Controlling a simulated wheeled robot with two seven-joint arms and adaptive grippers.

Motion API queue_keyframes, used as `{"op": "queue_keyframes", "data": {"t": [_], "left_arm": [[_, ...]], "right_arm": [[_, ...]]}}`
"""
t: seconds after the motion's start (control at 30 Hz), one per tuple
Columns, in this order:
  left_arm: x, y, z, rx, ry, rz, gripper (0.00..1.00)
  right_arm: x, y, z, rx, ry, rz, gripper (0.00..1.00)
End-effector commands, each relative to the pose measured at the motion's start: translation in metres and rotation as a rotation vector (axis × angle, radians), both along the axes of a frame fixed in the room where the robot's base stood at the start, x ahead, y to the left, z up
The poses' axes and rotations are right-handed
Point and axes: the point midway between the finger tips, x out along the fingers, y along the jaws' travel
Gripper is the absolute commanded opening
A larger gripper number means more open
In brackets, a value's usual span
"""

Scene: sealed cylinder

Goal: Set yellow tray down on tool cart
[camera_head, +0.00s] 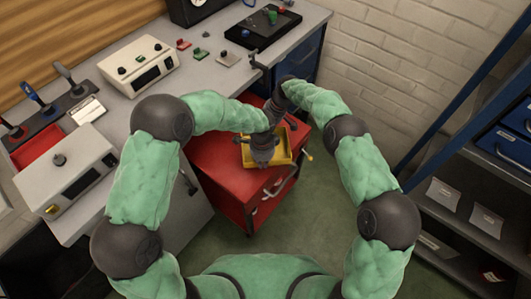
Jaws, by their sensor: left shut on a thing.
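The yellow tray (285,154) is in the middle of the head view, over the top of the red tool cart (216,172). My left gripper (262,158) is shut on the tray, and its dark body hides much of the tray's inside. I cannot tell whether the tray's underside touches the cart top or is slightly above it. My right gripper (271,112) is just behind the left one, close to the tray's far side. Its fingers are dark and overlap the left wrist, so their opening is unclear.
A dark shelf rack (455,160) with blue bins stands at the right. Green floor (310,215) is clear right of the cart.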

Motion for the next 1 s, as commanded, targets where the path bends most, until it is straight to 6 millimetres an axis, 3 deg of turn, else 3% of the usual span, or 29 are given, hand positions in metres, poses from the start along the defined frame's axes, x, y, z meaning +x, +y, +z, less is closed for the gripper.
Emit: {"op": "queue_keyframes", "data": {"t": [0.27, 0.3, 0.37, 0.77, 1.0], "left_arm": [[0.003, 0.0, -0.014, -0.002, -0.006, 0.001, 0.0], [0.002, 0.0, -0.012, -0.002, -0.006, 0.001, 0.17], [0.002, 0.0, -0.011, -0.002, -0.005, 0.001, 0.32], [0.001, 0.0, -0.011, -0.001, -0.002, 0.0, 0.32], [0.001, 0.0, 0.0, -0.001, -0.001, 0.0, 0.32]], "right_arm": [[-0.002, 0.001, -0.016, -0.001, 0.006, 0.002, 0.0], [-0.002, 0.001, -0.015, -0.001, 0.006, 0.003, 0.17], [-0.002, 0.001, -0.014, -0.001, 0.006, 0.003, 0.32], [-0.001, 0.0, -0.012, 0.0, 0.002, 0.001, 0.32], [0.0, 0.0, -0.001, 0.0, 0.001, 0.0, 0.32]]}}
